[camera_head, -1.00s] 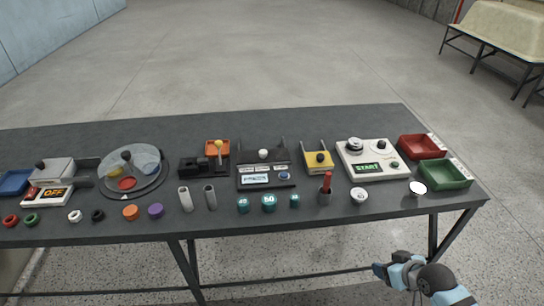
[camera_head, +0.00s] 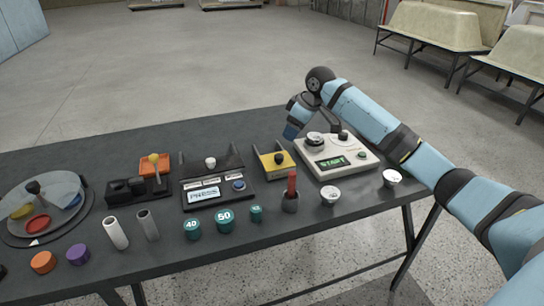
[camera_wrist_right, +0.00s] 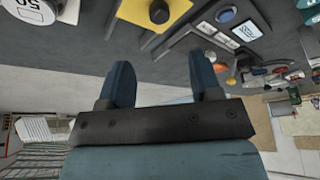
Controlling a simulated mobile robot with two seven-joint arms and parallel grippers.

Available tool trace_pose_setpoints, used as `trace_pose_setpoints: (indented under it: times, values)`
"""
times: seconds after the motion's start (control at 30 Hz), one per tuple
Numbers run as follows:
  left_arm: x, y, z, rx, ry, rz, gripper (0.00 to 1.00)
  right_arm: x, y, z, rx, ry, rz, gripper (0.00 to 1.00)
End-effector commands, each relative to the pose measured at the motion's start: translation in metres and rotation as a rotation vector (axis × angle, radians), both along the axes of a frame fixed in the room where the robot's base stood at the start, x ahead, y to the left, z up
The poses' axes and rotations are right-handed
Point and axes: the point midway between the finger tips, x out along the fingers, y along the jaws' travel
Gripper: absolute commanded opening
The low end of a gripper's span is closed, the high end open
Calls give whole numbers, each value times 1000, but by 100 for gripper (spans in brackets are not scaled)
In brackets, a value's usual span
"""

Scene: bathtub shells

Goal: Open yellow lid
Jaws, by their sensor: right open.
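The yellow lid (camera_head: 277,162) with a black knob sits on a small box between two dark uprights, in the middle right of the table. It looks closed. In the right wrist view the yellow lid (camera_wrist_right: 150,10) and its knob show at the top, beyond the fingers. My right gripper (camera_head: 292,128) is above the table's back edge, behind and slightly right of the lid, not touching it. In the wrist view its two blue fingers (camera_wrist_right: 162,78) are apart with nothing between them. My left gripper is not in view.
A white START panel (camera_head: 335,160) with dials stands right of the lid, under my right arm. A grey PRESS box (camera_head: 215,185) stands left. A red-handled item in a dark cup (camera_head: 290,192) and white cups (camera_head: 330,194) stand in front.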

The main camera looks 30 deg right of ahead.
Motion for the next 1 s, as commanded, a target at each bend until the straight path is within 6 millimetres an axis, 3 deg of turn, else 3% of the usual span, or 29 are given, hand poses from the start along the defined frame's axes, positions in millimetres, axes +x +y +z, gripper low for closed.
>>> trace_pose_setpoints:
  times: [0.3,0.5,0.7,0.97,1.0]
  values:
    - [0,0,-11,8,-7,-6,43,22,15,-67,1,2,0,58]
    - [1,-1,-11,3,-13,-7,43,33,21,-95,1,0,-2,58]
    - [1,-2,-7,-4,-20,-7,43,37,23,-106,0,0,-1,58]
    - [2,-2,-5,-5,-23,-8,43,38,23,-107,0,-1,0,58]
    - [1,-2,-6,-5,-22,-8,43,38,23,-107,0,-1,0,54]
